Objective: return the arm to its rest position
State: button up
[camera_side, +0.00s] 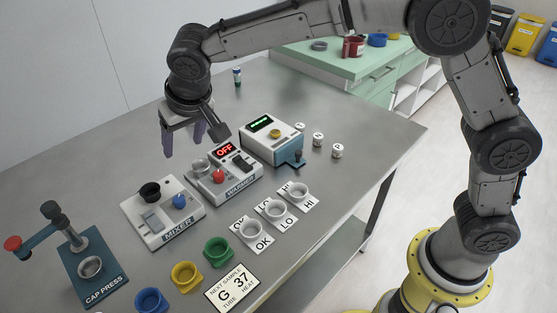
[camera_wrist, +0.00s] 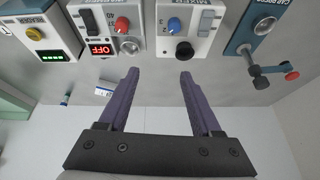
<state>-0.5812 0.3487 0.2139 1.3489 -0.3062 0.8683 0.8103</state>
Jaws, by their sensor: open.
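My gripper (camera_side: 183,140) hangs from my raised arm above the table, behind the mixer and the warmer in the side view. In the wrist view my gripper (camera_wrist: 158,80) shows two purple fingers spread apart with nothing between them. The mixer (camera_side: 163,212) is a white box with a black socket and a blue knob; it also shows in the wrist view (camera_wrist: 188,22). The warmer (camera_side: 223,177) has a red knob and a display reading OFF; it also shows in the wrist view (camera_wrist: 112,22).
A cap press (camera_side: 88,268) stands at the left. A device with a green display (camera_side: 272,140) stands beside the warmer. Blue (camera_side: 150,300), yellow (camera_side: 186,276) and green (camera_side: 217,250) holders line the front. A small tube (camera_side: 237,77) stands at the back. The table's rear left is clear.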

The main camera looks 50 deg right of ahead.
jog(key=s+d+r+m+t, duration=0.15)
jog(key=s+d+r, duration=0.25)
jog(key=d+r, duration=0.8)
jog(key=s+d+r+m, duration=0.2)
jog(key=s+d, duration=0.8)
jog(key=d, duration=0.1)
jog(key=s+d+f+n, duration=0.1)
jog(key=s+f+n, duration=0.1)
jog(key=s+f, duration=0.3)
jog(key=s+d+f+n+g, duration=0.1)
jog(key=s+f, duration=0.5)
jog(key=s, duration=0.7)
jog(key=shift+s+d+f+n, duration=0.2)
jog(key=shift+d+n, duration=0.3)
jog(key=shift+n, duration=0.15)
